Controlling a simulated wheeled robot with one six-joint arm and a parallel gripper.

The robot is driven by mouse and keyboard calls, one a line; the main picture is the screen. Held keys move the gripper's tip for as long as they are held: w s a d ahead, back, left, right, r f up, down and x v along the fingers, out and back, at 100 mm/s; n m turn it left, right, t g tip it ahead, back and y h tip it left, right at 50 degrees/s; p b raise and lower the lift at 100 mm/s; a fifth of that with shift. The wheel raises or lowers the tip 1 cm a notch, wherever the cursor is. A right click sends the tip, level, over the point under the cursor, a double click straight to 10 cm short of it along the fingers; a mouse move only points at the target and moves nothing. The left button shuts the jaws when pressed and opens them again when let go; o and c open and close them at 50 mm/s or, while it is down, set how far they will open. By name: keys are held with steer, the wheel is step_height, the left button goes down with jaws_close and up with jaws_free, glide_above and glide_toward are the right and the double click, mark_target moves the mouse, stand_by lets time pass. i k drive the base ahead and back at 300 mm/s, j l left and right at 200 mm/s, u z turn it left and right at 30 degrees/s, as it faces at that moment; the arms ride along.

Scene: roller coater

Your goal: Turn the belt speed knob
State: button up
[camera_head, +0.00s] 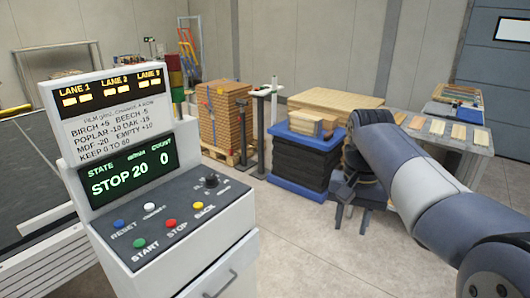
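The belt speed knob, a black round knob (211,181), sits at the back right of the sloped control panel (222,213), with a dial marking around it. The display (130,174) above the panel reads STOP, 20 and count 0. My gripper (351,226) hangs to the right of the panel, pointing down, well apart from the knob. Its two dark fingers stand apart with nothing seen between them.
The panel also has blue (119,224), white (152,208), green (138,244), red (170,222) and yellow (198,205) buttons. A dark stack on a blue base (297,193) stands behind my gripper. Open floor lies between panel and gripper.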

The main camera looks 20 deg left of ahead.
mark_target(211, 181)
steer(key=i+l+u, duration=0.1)
steer(key=i+u, duration=0.15)
steer(key=i, duration=0.3)
steer(key=i+l+u, duration=0.25)
steer(key=i, duration=0.25)
steer(key=i+u, duration=0.25)
steer(key=u, duration=0.2)
steer(key=i+l+u, duration=0.1)
steer(key=i+u, duration=0.15)
steer(key=u, duration=0.15)
steer(key=i+l+u, duration=0.2)
steer(key=u, duration=0.25)
steer(key=i+l+u, duration=0.25)
steer(key=u, duration=0.2)
steer(key=i+l+u, duration=0.15)
